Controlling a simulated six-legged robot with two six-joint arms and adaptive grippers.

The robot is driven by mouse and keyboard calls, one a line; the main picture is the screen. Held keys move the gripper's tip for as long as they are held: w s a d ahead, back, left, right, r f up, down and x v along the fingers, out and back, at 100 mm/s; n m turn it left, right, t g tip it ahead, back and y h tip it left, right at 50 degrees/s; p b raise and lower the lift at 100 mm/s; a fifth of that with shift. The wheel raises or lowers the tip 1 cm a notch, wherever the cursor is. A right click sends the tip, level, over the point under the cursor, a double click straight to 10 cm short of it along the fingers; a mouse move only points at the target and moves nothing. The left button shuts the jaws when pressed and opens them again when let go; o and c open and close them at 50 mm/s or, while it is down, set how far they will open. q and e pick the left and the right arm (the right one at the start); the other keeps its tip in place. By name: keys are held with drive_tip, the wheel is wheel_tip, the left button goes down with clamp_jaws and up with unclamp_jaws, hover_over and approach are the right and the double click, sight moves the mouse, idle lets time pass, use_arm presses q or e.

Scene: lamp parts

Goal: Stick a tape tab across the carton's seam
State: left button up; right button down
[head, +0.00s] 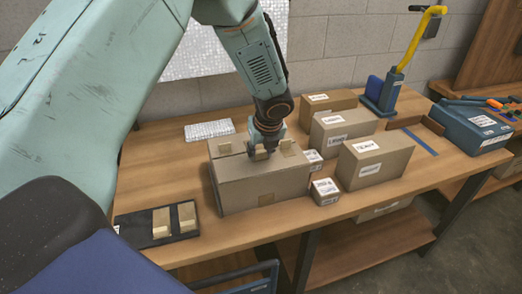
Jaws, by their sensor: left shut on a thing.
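The brown carton (240,190) stands closed on the wooden table, its seam running along the top. My left gripper (264,152) points down at the middle of the carton's top, shut on a small tan tape tab (259,156) at the seam. Whether the tab touches the carton all along is hard to tell. My right gripper is out of view.
Labelled boxes (374,165) of several sizes stand close to the carton's right. A blue stand with a yellow arm (415,45) is at the back, and a blue toolbox (470,130) is at far right. A white speckled pad (209,130) lies behind the carton.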

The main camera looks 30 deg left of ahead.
use_arm(q)
drive_tip(key=shift+f, duration=0.2)
drive_tip(key=o, duration=0.9)
drive_tip(key=shift+c, duration=0.2)
drive_tip(key=shift+r, duration=0.1)
